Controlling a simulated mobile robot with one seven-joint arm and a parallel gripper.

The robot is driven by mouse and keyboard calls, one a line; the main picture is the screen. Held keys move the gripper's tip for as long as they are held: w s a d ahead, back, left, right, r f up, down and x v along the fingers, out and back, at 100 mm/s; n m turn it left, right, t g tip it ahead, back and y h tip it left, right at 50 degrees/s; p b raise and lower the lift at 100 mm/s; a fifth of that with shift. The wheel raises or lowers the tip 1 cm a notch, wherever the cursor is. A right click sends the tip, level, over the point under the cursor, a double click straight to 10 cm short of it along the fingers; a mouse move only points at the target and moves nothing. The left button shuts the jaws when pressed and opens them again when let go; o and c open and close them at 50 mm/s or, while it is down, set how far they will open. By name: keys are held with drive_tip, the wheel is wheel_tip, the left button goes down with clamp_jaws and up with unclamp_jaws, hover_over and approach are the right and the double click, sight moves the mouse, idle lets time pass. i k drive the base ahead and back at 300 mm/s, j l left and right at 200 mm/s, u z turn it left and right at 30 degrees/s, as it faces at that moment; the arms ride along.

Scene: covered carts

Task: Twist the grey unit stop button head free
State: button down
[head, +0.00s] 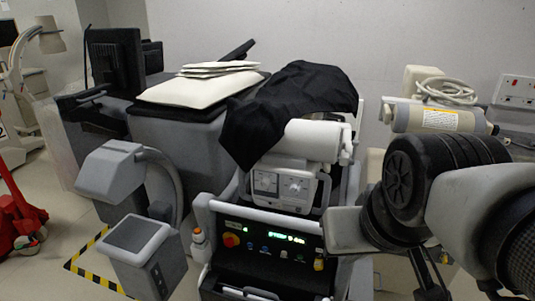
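What seems to be my gripper (432,288) shows as dark parts below that joint, at the bottom edge and well to the right of the button. Its fingertips are not clear, so I cannot tell whether it is open or shut.
A white-and-orange bottle (199,240) stands just left of the panel. A grey C-shaped arm (118,172) and a grey box head (138,240) stand further left. A black cover (290,105) drapes the unit's top. Yellow-black tape (85,262) marks the floor.

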sight(228, 240)
drive_tip(key=u, duration=0.7)
drive_tip(key=k+j+z, duration=0.15)
drive_tip(key=j, duration=0.2)
drive_tip(key=k+j+z, duration=0.2)
drive_tip(key=j, duration=0.15)
drive_tip(key=i, duration=0.05)
